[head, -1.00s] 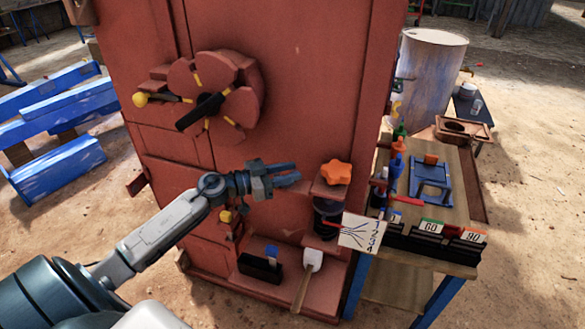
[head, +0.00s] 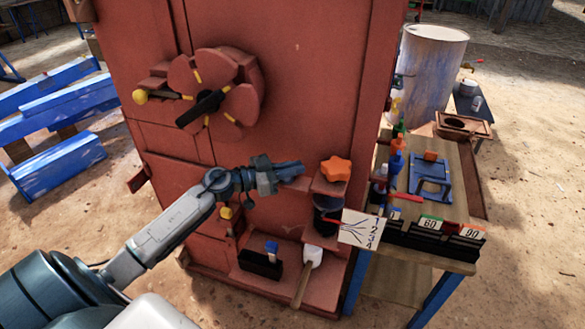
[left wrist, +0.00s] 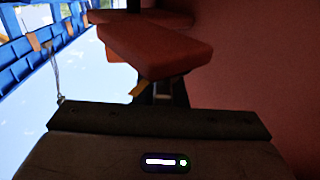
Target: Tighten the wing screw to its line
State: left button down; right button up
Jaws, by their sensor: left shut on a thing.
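My left gripper (head: 292,169) is in front of the red crusher face, left of the orange star-shaped knob (head: 336,169) on its small ledge. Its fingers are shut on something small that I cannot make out. In the left wrist view a red slab (left wrist: 160,48) stands ahead of the gripper body, with dark parts below it. I cannot tell for sure which part is the wing screw. A black bar (head: 200,108) crosses a red lobed wheel (head: 240,72) with yellow marks, higher on the face and apart from the gripper. My right gripper is out of view.
A lower red shelf (head: 322,295) holds a black block (head: 260,264) and a white-headed tool (head: 312,257). Blue beams (head: 50,168) lie at left.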

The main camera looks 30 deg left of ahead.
pick_arm(q)
jog(key=shift+m+g+h, duration=0.3)
jog(key=m+g+h, duration=0.1)
jog(key=m+g+h+b, duration=0.1)
jog(key=m+g+h, duration=0.1)
jog(key=shift+s+d+f+g, duration=0.1)
jog(key=shift+d+g, duration=0.05)
jog(key=shift+g, duration=0.15)
jog(key=m+g+b, duration=0.1)
jog(key=m+g+h+b, duration=0.1)
jog(key=g, duration=0.1)
jog(key=m+g+h+b, duration=0.1)
jog(key=g, duration=0.1)
jog(key=shift+s+d+m, duration=0.15)
jog(key=shift+s+m, duration=0.1)
jog(key=shift+m, duration=0.05)
jog(key=m+g+b, duration=0.1)
jog(key=g, duration=0.1)
jog(key=m+g+h+b, duration=0.1)
jog(key=shift+s+g, duration=0.2)
jog(key=shift+g, duration=0.2)
jog(key=shift+s+m+g+b, duration=0.15)
jog(key=shift+m+g+b, duration=0.35)
jog(key=shift+m+g, duration=0.55)
jog(key=shift+s+g, duration=0.1)
jog(key=shift+g, duration=0.45)
jog(key=shift+m+g, duration=0.3)
jog(key=shift+m, duration=0.05)
